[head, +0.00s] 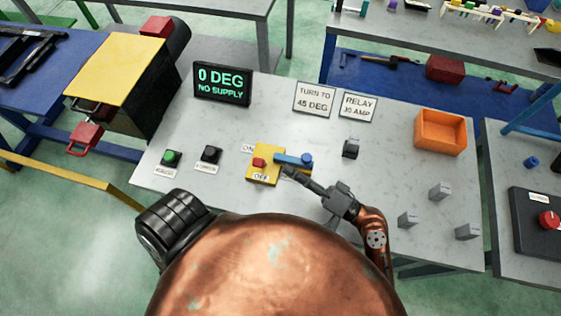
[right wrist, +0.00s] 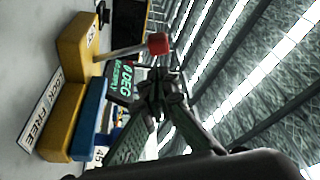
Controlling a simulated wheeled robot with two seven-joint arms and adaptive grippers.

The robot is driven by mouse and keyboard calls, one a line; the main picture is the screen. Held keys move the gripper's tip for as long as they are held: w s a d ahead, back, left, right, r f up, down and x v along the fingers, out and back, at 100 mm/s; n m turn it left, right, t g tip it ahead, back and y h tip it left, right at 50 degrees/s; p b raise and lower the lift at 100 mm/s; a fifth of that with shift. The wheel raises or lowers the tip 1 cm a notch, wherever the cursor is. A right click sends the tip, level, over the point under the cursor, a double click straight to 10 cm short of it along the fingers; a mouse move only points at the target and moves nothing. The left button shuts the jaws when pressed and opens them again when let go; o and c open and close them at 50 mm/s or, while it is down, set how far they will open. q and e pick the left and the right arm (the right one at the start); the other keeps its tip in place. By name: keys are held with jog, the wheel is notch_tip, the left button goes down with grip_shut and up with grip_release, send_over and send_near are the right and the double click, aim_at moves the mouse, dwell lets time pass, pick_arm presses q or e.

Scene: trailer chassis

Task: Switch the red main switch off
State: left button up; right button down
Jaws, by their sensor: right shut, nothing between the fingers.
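The red main switch is a red knob (head: 259,162) on a yellow base (head: 263,178) on the grey bench, between an ON label above and an OFF label below. In the right wrist view the red knob (right wrist: 159,43) tips a pale lever that sticks out from the yellow base (right wrist: 78,45). My right gripper (head: 287,170) is shut and empty, just right of the yellow base, near the blue handle. In the right wrist view its closed fingertips (right wrist: 150,80) are below the red knob, apart from it in the picture. My left gripper is not in view.
A blue handle (head: 293,159) lies right beside the switch. A display (head: 222,84) reads 0 DEG, NO SUPPLY. Green (head: 170,157) and black (head: 211,154) buttons stand left. An orange bin (head: 440,132) and several grey blocks (head: 439,191) are right.

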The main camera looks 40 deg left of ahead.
jog(key=b+v, duration=0.1)
jog(key=v, duration=0.2)
jog(key=shift+w+d, duration=0.2)
jog(key=shift+d, duration=0.15)
jog(key=shift+s, duration=0.1)
